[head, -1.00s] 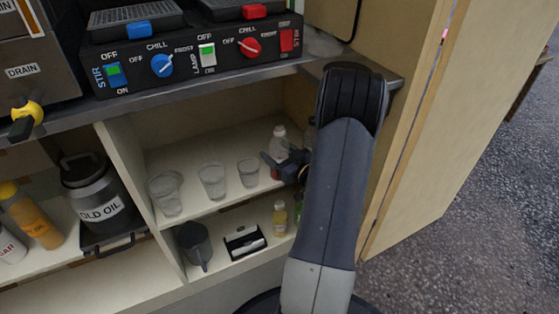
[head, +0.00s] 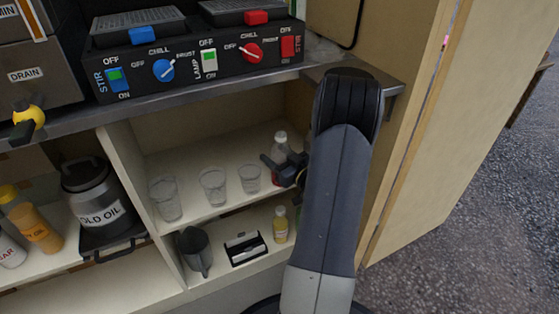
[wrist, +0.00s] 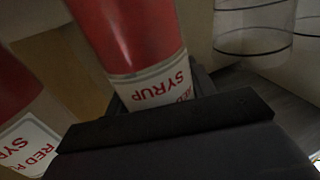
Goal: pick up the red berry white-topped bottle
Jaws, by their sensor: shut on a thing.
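My gripper (head: 287,170) is shut on a red syrup bottle with a white top (head: 281,150) at the right of the upper shelf. In the wrist view the bottle (wrist: 130,35) shows a red body and a white label reading "RED" and "SYRUP", upside down. The rest of its label is hidden, so I cannot read its flavour. The dark jaw (wrist: 165,118) crosses in front of the label. A second red syrup bottle (wrist: 15,100) stands beside it at the left of the wrist view; its label starts "RED P". In the head view my arm hides that area.
Several clear cups (head: 212,186) stand left of the bottle on the same shelf. The shelf below holds a grey jug (head: 194,251), a black-and-white holder (head: 245,248) and a yellow bottle (head: 281,224). The metal counter (head: 230,88) hangs above; a wooden panel (head: 430,140) stands at right.

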